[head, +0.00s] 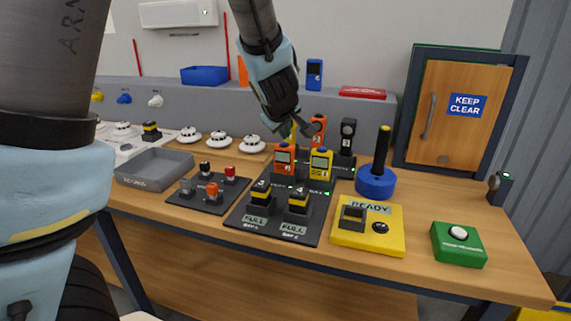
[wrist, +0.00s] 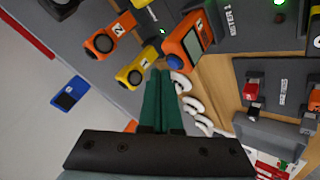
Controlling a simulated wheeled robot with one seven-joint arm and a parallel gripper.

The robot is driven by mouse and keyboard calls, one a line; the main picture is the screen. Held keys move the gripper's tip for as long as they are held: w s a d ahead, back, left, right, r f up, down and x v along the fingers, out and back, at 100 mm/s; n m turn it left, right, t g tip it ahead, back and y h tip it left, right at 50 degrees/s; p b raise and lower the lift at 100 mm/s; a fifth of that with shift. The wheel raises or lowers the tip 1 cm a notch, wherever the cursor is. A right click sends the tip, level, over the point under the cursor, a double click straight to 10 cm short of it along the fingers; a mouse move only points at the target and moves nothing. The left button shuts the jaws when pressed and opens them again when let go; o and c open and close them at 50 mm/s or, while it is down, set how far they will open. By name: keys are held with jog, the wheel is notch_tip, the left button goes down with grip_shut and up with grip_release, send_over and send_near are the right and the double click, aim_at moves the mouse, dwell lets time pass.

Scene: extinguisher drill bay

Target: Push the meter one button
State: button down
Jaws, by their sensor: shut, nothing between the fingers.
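In the head view, an orange meter (head: 285,158) and a yellow meter (head: 321,163) stand side by side on the dark dock on the bench. In the wrist view, the orange meter (wrist: 190,42) stands beside a label that seems to read METER 1, its screen showing and a round blue button (wrist: 174,62) at its near end. My gripper (head: 293,128) is above and just behind the orange meter. In the wrist view its green fingers (wrist: 158,76) are shut and empty, close to the blue button; I cannot tell whether they touch.
Behind stand an orange device (wrist: 110,38) marked 2 and a yellow device (wrist: 135,70) marked 1, close to the fingers. White detectors (head: 189,135) sit to the left. A blue-based post (head: 376,181) and yellow READY box (head: 367,230) are to the right.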

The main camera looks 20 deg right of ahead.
jog(key=shift+f, duration=0.45)
jog(key=shift+f+b, duration=0.1)
jog(key=shift+b, duration=0.2)
jog(key=shift+r+p, duration=0.6)
jog(key=shift+p, duration=0.05)
notch_tip(320, 180, up, 6)
jog(key=p, duration=0.6)
dwell(0.5)
